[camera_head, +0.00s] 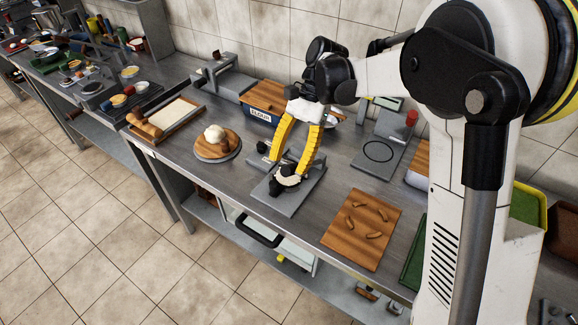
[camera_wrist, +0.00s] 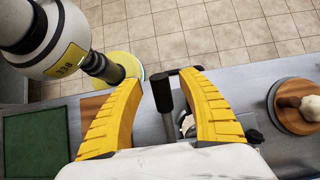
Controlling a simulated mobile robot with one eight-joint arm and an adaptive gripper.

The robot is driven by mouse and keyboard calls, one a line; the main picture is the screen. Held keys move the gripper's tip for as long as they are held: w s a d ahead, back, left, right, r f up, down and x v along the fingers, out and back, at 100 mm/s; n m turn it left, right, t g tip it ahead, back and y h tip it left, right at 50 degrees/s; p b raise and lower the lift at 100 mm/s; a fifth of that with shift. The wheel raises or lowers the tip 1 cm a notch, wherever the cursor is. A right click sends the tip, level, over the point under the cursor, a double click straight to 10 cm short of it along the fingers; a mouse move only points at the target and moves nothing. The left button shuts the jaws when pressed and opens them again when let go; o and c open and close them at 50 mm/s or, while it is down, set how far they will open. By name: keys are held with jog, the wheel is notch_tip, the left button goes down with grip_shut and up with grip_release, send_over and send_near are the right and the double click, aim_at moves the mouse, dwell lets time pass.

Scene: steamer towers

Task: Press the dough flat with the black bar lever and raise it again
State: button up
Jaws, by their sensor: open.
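The press has a grey base plate (camera_head: 302,192) near the table's front edge. Pale dough (camera_head: 289,180) sits on it, partly covered by black parts. The black bar lever's grip (camera_wrist: 162,92) shows in the wrist view between my yellow fingers, nearer the left one; contact cannot be told. In the head view a black part (camera_head: 275,187) shows at the front of the dough. A little of the pale dough also shows beside the right finger in the wrist view (camera_wrist: 188,123). My gripper (camera_head: 288,166) is open and points down over the press. Its fingers hide part of the lever.
A round board (camera_head: 216,157) with a dough ball stands left of the press. A wooden board (camera_head: 345,235) with small brown pieces lies right. A flour box (camera_head: 262,116) stands behind. A black drawer handle (camera_head: 257,232) juts out below the front edge.

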notch_tip(320, 180, up, 8)
jog(key=shift+r, duration=0.1)
